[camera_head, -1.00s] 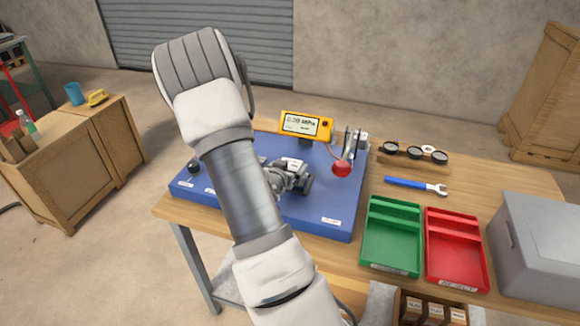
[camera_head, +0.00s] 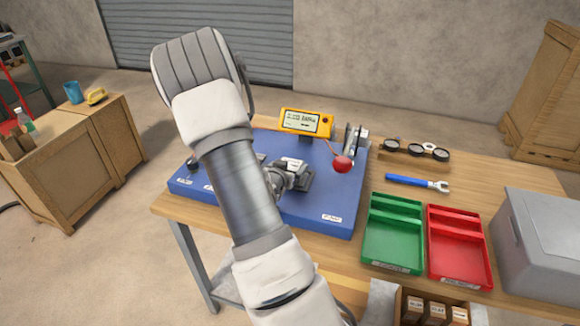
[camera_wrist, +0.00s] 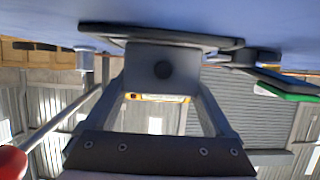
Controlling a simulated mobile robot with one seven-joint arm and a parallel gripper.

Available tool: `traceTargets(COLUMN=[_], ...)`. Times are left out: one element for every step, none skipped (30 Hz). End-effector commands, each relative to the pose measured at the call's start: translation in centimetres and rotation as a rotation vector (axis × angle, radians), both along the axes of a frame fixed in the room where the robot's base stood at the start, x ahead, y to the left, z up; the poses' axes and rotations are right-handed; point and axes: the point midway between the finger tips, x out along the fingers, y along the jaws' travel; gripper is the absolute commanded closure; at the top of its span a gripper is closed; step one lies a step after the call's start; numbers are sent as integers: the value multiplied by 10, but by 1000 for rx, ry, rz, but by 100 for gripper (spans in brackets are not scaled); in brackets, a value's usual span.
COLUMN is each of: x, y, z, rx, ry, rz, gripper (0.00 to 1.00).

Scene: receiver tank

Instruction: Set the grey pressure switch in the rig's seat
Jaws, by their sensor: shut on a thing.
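My gripper (camera_wrist: 163,110) is shut on a grey block with a dark round spot, which I take to be the grey pressure switch (camera_wrist: 163,68). In the wrist view the switch lies between the fingertips, up against a dark flat plate (camera_wrist: 160,32) on the blue rig base. I cannot tell whether it is fully down in the seat. In the head view my gripper (camera_head: 277,178) is low over the blue rig base (camera_head: 320,205), partly hidden by my arm. A grey fitting (camera_head: 297,182) shows beside it.
A lever with a red knob (camera_head: 343,164) stands right of the gripper, its knob also at the wrist view's lower left (camera_wrist: 10,162). A yellow gauge (camera_head: 306,123) stands behind. Green (camera_head: 391,258) and red (camera_head: 456,272) trays and a blue-handled wrench (camera_head: 405,181) lie right.

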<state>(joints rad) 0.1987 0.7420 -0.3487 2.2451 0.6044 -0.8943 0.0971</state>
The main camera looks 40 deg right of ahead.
Motion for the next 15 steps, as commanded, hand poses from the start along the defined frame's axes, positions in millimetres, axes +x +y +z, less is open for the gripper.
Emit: traceTargets(x=[0, 0, 0, 0, 0, 0, 0, 0, -1, -1, -1, -1, -2, -3, -5], y=[0, 0, 0, 0, 0, 0, 0, 0, 1, 1, 1, 3, 4, 7, 11], z=[0, 0, -1, -1, -1, -1, -1, -1, -2, -1, -1, 0, 1, 2, 4], rx=[0, 0, 0, 0, 0, 0, 0, 0, 3, 3, 3, 2, 2, 2, 2], ry=[1, 1, 1, 1, 1, 1, 1, 1, 3, 3, 3, 3, 2, 2, 2], rz=[0, 0, 0, 0, 0, 0, 0, 0, 1, 1, 1, 1, 0, 1, 3], gripper=[93, 7, 0, 0, 0, 0, 0, 0, 0, 0, 0, 0, 0, 0, 0])
